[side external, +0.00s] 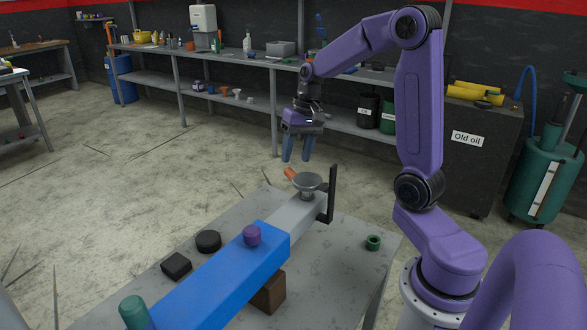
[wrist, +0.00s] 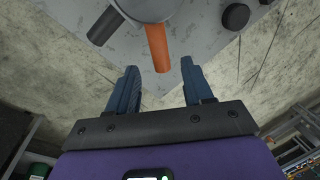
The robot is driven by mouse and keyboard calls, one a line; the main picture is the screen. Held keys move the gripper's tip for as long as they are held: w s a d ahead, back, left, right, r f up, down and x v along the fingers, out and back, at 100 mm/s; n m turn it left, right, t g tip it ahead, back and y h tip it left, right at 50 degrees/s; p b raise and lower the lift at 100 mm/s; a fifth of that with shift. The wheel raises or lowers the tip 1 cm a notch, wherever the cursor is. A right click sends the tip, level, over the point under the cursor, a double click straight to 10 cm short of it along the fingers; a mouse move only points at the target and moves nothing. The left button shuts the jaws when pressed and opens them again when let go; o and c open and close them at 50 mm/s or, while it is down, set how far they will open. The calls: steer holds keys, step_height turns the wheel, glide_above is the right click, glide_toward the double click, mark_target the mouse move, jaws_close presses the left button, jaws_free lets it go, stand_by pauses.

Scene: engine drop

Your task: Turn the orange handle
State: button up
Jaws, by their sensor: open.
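The orange handle (side external: 290,174) shows as a short stub at the far end of the grey block on the table, beside a grey round funnel-like piece (side external: 308,182). In the wrist view the orange handle (wrist: 157,47) points down from a grey round body (wrist: 148,8), toward the space between my fingers. My gripper (side external: 297,158) hangs above and beyond the handle with its blue fingers down. In the wrist view my gripper (wrist: 162,85) is open and empty, its fingertips apart from the handle.
A blue beam (side external: 225,275) with a purple knob (side external: 251,235) lies along the table (side external: 345,255). A dark upright bracket (side external: 332,193) stands right of the funnel-like piece. Black pieces (side external: 208,241) and a green ring (side external: 373,242) are on the table. Shelves stand behind.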

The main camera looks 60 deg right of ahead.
mark_target(293, 172)
steer(key=shift+x, duration=2.45)
jaws_close()
